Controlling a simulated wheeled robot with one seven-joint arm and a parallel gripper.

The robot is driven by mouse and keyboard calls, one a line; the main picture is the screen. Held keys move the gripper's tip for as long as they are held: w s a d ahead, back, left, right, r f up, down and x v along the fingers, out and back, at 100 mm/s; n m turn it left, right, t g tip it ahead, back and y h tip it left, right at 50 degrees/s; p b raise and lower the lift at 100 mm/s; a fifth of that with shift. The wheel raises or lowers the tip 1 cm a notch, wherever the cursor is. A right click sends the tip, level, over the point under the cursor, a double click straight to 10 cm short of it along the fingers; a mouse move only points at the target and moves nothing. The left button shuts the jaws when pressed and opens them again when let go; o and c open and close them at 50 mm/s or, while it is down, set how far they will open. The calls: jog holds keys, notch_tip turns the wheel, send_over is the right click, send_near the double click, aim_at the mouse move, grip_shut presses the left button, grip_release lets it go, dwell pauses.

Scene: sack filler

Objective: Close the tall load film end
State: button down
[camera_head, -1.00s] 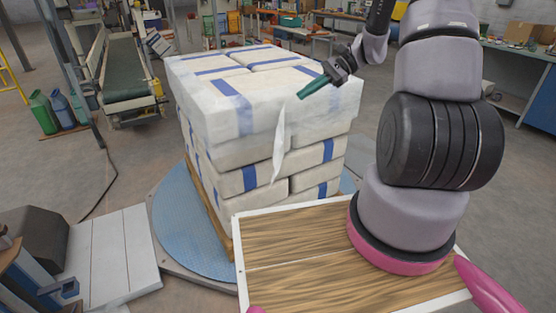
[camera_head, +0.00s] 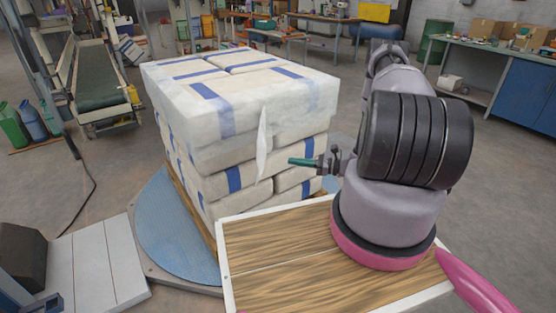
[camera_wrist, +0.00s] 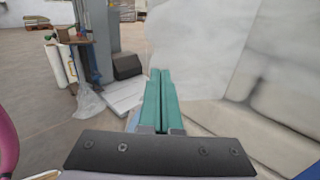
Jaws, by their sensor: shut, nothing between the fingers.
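The tall load (camera_head: 240,125) is a stack of white sacks with blue bands on a wooden pallet, its upper part wrapped in clear film. A loose film end (camera_head: 262,145) hangs as a narrow whitish strip from the film at the near corner, apart from the sacks at its lower tip. My gripper (camera_head: 292,162) has green fingers, shut and empty. In the head view it is just right of the loose strip, pointing left. In the wrist view the shut fingers (camera_wrist: 159,98) lie beside the pale wrapped sacks (camera_wrist: 205,60). I cannot tell whether they touch the strip.
The load stands on a round blue turntable (camera_head: 165,235) with a pale ramp (camera_head: 95,270) at its left. A conveyor (camera_head: 98,80) stands back left. A workbench (camera_head: 500,65) is back right. Floor at the right is clear.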

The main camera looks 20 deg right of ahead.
aim_at(254, 156)
jog(key=x, duration=1.3)
jog(key=shift+a, duration=0.1)
